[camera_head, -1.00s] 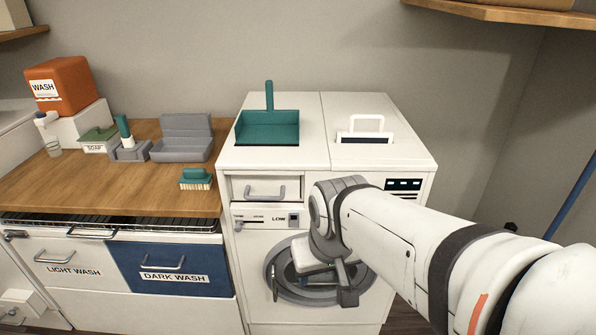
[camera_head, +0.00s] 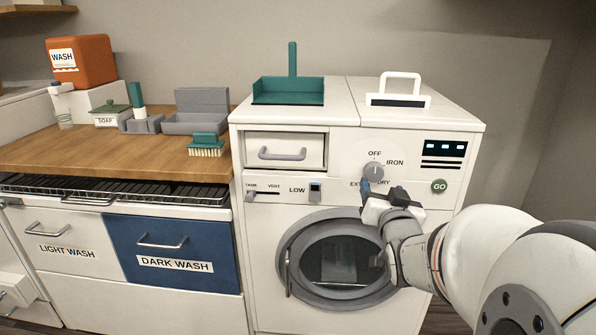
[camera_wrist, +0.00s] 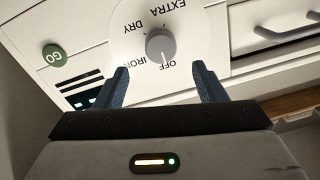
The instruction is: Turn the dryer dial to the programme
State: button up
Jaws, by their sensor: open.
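The dryer (camera_head: 270,218) is white, with a round grey door low on its front. Its dial (camera_head: 373,171) is a small grey knob with the words OFF above, IRON and DRY to the right, and EXTRA at lower left. The dial (camera_wrist: 160,46) also shows in the wrist view, its pale mark towards OFF. My gripper (camera_head: 382,191) is open in front of the panel, just below the dial. In the wrist view my gripper (camera_wrist: 160,68) has its blue fingers spread to either side of the dial, with nothing between them. Contact with the dial cannot be told.
A green GO button (camera_head: 439,186) and a small display (camera_head: 444,149) are right of the dial. A drawer (camera_head: 284,152), a TANK/VENT slider (camera_head: 250,195) and a LOW switch (camera_head: 315,191) are left. A teal dustpan (camera_head: 288,90) and a white handle (camera_head: 400,83) sit on top.

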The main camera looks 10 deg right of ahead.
aim_at(376, 173)
jog(key=x, duration=0.7)
jog(key=shift+w+b, duration=0.25)
jog(key=shift+b, duration=0.1)
jog(key=shift+c, duration=0.5)
